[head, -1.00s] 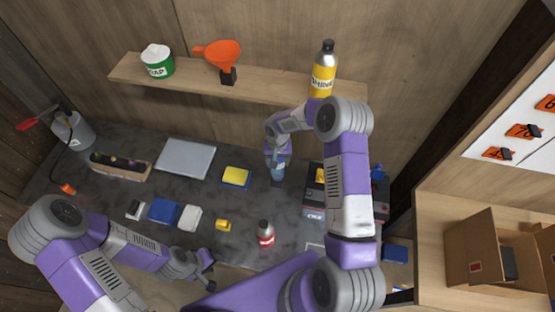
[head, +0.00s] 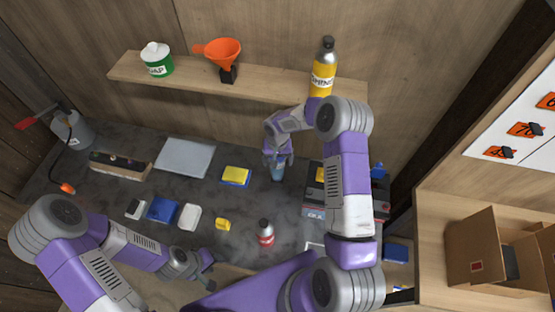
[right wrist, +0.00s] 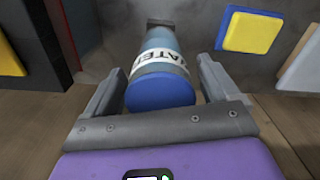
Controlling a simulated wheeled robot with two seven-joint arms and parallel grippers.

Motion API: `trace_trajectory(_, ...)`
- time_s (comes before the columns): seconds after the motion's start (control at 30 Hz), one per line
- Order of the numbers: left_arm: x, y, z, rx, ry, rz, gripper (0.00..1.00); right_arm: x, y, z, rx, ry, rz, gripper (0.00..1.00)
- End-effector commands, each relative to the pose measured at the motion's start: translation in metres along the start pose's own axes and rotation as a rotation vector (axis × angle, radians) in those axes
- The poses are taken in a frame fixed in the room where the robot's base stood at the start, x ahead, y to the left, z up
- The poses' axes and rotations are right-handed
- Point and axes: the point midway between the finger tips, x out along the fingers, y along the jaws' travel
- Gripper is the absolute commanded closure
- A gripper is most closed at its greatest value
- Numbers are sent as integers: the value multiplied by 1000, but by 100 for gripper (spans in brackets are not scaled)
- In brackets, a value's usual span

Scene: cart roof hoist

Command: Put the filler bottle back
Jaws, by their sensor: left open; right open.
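The filler bottle is a blue bottle (head: 278,173) with a white band lettered like WATER and a blue cap. It stands on the dark bench, left of the battery. In the right wrist view the bottle (right wrist: 161,75) lies between the two fingers, its cap toward me. My right gripper (head: 277,163) is open around it, with a gap visible beside the fingers (right wrist: 160,90). The bottle's lower part is partly hidden in the head view. My left gripper (head: 207,275) is open and empty at the bench's front edge.
A battery (head: 313,198) stands right of the bottle, partly behind my right arm. A yellow-and-blue sponge (head: 236,176) lies to the left. A red-labelled bottle (head: 265,233) stands in front. A wall shelf (head: 190,84) above carries a tub, a funnel and a yellow bottle.

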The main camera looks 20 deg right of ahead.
Motion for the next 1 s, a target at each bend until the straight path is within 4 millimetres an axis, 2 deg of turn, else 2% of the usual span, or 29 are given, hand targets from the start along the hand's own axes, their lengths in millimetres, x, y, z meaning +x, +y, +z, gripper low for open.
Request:
trace_trajectory(0.07, -9, 3, 0, 0, 0, 0, 57, -8, 0, 0, 1, 0, 0, 12)
trace_trajectory(0.4, 4, -2, 0, 0, 0, 0, 57, -80, 0, -1, 0, 5, -2, 12)
trace_trajectory(0.6, 7, -3, 0, 0, 0, 0, 57, -113, 0, -1, 0, 3, 0, 12)
trace_trajectory(0.77, 8, -3, 0, 0, 0, 0, 57, -124, 0, 0, 0, 0, 0, 12)
trace_trajectory(1.0, 8, -3, 0, 0, 0, 0, 57, -126, 0, 0, 0, 0, 0, 12)
